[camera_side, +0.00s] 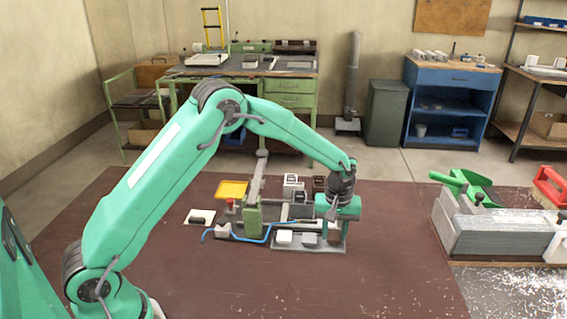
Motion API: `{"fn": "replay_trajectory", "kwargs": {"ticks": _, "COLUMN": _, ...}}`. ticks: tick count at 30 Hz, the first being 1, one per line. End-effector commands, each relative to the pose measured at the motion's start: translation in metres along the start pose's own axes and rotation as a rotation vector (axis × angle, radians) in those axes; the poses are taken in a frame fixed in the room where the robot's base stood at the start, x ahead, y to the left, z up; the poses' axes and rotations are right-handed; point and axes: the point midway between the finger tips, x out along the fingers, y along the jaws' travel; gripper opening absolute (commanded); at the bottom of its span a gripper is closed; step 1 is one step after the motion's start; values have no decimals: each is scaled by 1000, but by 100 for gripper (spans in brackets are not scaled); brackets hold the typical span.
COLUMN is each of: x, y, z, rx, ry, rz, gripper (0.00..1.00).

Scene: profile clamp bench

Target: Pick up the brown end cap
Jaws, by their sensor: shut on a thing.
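My gripper (334,240) points down over the right end of a light grey plate (290,247) on the bench. Another dark brown block (318,183) shows behind my wrist.
A clamp fixture with a green block (252,216) and a blue hose (268,234) stands left of the plate. The front of the brown bench top (300,290) is clear.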

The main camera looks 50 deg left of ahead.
Motion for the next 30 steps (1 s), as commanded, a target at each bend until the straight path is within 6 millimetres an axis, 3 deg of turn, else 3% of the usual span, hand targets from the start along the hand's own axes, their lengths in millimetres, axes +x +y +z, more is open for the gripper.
{"fn": "replay_trajectory", "kwargs": {"ticks": 8, "x": -37, "y": 1, "z": 1, "rx": 1, "ry": 2, "rz": 3, "gripper": 13}}
{"fn": "replay_trajectory", "kwargs": {"ticks": 21, "x": -80, "y": 12, "z": 79, "rx": 4, "ry": 1, "rz": 2, "gripper": 13}}
{"fn": "replay_trajectory", "kwargs": {"ticks": 30, "x": -99, "y": 17, "z": 110, "rx": 1, "ry": 0, "rz": 1, "gripper": 13}}
